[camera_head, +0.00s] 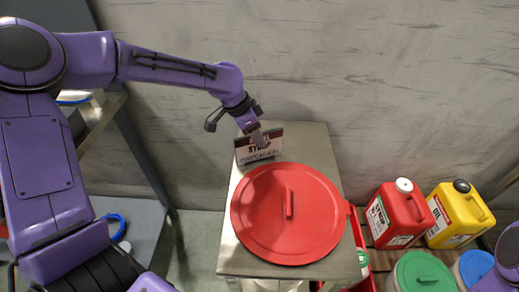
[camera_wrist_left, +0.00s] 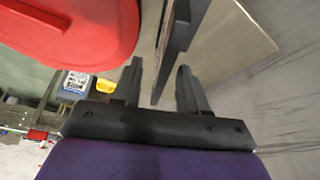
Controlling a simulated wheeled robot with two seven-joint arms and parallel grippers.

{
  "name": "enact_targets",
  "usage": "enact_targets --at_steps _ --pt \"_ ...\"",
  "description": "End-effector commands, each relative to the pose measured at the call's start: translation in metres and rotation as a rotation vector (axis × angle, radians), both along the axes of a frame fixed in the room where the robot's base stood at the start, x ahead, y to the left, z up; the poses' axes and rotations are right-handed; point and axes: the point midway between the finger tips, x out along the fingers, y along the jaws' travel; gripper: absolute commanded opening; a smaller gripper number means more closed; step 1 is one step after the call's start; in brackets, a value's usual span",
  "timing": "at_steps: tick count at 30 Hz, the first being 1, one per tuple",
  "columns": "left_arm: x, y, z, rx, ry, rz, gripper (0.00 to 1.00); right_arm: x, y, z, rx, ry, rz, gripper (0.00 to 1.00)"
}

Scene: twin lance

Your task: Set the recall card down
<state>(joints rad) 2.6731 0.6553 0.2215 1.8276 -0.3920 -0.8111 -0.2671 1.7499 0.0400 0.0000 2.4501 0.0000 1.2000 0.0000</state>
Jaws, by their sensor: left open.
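The recall card (camera_head: 259,146), a small sign with dark red bands and lettering, stands upright on the metal table (camera_head: 233,250), behind a round red lid. My left gripper (camera_head: 256,133) is at the card's top edge. In the left wrist view the left gripper (camera_wrist_left: 159,70) is open, its two black fingers apart. The card (camera_wrist_left: 177,30) shows nearly edge-on there, reaching toward the gap between the fingers. Whether a finger touches it I cannot tell. My right gripper is not in view.
The large red lid (camera_head: 270,225) with a raised handle fills most of the tabletop. Red (camera_head: 398,215) and yellow (camera_head: 457,213) jugs stand lower at the right, near green (camera_head: 420,275) and blue (camera_head: 474,268) lids. A grey wall is close behind the table.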

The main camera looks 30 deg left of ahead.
Motion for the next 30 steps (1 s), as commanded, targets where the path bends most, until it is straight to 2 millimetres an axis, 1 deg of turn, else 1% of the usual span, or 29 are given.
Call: enact_targets --at_steps 6,9,12,26,27,30 --pt "0.015 -0.009 -0.032 0.0 0.004 -0.001 0.43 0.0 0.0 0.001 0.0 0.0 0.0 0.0" --pt "0.019 -0.012 -0.046 0.002 0.002 0.0 0.43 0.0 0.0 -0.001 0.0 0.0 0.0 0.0" --pt "0.021 -0.013 -0.049 0.001 -0.001 0.0 0.43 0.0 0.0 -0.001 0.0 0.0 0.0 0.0" --pt "0.021 -0.013 -0.05 0.001 0.001 0.0 0.43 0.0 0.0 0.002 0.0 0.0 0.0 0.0" --pt "0.021 -0.013 -0.051 0.001 -0.001 0.0 0.3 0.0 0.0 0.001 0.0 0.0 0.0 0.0" --pt "0.021 -0.013 -0.051 0.001 -0.001 0.0 0.0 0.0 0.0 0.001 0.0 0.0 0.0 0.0"
